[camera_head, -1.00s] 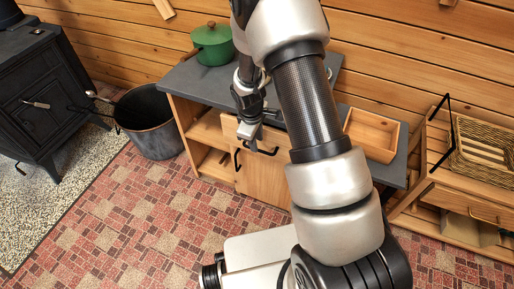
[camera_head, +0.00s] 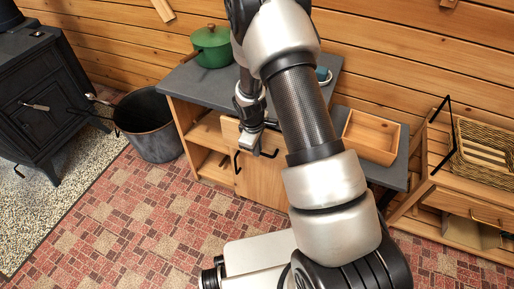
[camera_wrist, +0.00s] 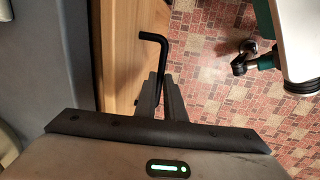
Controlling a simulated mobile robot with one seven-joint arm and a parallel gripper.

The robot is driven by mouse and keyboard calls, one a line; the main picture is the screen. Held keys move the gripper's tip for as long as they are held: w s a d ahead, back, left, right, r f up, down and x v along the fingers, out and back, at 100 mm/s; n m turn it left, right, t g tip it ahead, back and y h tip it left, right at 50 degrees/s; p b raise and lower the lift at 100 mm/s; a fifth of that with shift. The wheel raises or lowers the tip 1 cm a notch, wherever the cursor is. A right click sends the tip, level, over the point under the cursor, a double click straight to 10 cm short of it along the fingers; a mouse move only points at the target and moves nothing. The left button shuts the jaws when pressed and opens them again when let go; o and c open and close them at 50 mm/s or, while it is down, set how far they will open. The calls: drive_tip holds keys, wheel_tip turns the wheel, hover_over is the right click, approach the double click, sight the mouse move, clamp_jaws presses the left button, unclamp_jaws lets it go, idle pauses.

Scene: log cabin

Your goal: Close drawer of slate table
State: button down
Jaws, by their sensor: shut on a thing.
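The slate table (camera_head: 188,87) stands against the log wall, with a dark slate top and a light wooden body. Its drawer front (camera_head: 231,130) is under the top, partly hidden by my arm; how far it stands out is hard to tell. The black drawer handle (camera_head: 270,154) also shows in the wrist view (camera_wrist: 152,37). My gripper (camera_head: 248,148) is at this handle, in front of the drawer. In the wrist view my gripper (camera_wrist: 167,85) has its fingers close together, shut on the handle, beside the wooden front (camera_wrist: 122,50).
A cupboard door with a black handle (camera_head: 237,162) is below the drawer. A metal tub (camera_head: 152,125) and a black stove (camera_head: 42,100) are left. A wooden unit with a basket (camera_head: 485,150) is right.

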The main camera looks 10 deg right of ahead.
drive_tip(key=w+d, duration=0.2)
drive_tip(key=w, duration=0.1)
drive_tip(key=shift+w+d+r, duration=0.1)
drive_tip(key=shift+w+d, duration=0.1)
drive_tip(key=c, duration=1.8)
unclamp_jaws()
drive_tip(key=shift+c, duration=0.2)
wheel_tip(320, 180, up, 17)
drive_tip(key=s+a+p, duration=0.2)
drive_tip(key=p, duration=0.1)
drive_tip(key=shift+s, duration=0.4)
